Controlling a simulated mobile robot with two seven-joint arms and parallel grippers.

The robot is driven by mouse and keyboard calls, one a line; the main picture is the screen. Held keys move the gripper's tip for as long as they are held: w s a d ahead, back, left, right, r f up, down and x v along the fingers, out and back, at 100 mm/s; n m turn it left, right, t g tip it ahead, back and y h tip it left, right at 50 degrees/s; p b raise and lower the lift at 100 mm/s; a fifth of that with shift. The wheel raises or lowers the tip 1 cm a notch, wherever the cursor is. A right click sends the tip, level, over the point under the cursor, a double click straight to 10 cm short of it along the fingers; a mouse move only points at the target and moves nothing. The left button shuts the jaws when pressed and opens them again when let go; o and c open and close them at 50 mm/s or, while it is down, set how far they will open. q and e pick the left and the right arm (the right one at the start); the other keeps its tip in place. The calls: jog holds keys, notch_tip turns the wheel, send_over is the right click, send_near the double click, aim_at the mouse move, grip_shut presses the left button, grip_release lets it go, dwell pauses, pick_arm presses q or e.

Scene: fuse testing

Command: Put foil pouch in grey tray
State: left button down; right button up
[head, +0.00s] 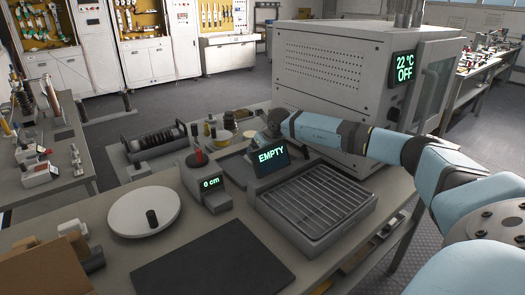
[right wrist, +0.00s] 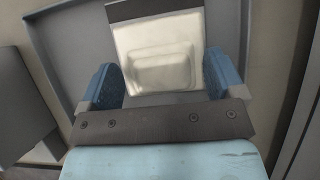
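In the right wrist view a pale, shiny foil pouch (right wrist: 160,62) with a raised middle lies between the two blue finger pads of my right gripper (right wrist: 161,80). The pads stand wide apart, one at each side edge of the pouch. I cannot tell whether they press on it. A grey tray (right wrist: 52,38) with raised walls surrounds the pouch and fingers. In the head view the grey tray (head: 236,168) is partly hidden behind the EMPTY display, and my right arm reaches over to it from the right. The fingers and pouch are hidden there. My left gripper is not in view.
The EMPTY display (head: 270,158) stands before the tray, by a slatted grey tray (head: 315,203). A 0 cm gauge (head: 206,186), round white plate (head: 144,211) and black mat (head: 212,268) are nearby. A large oven (head: 330,85) stands behind my right arm.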

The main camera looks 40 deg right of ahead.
jog(key=shift+r, duration=0.25)
jog(key=p+v, duration=0.1)
jog(key=v, duration=1)
jog(key=shift+s+r, duration=0.25)
jog(key=shift+r, duration=0.1)
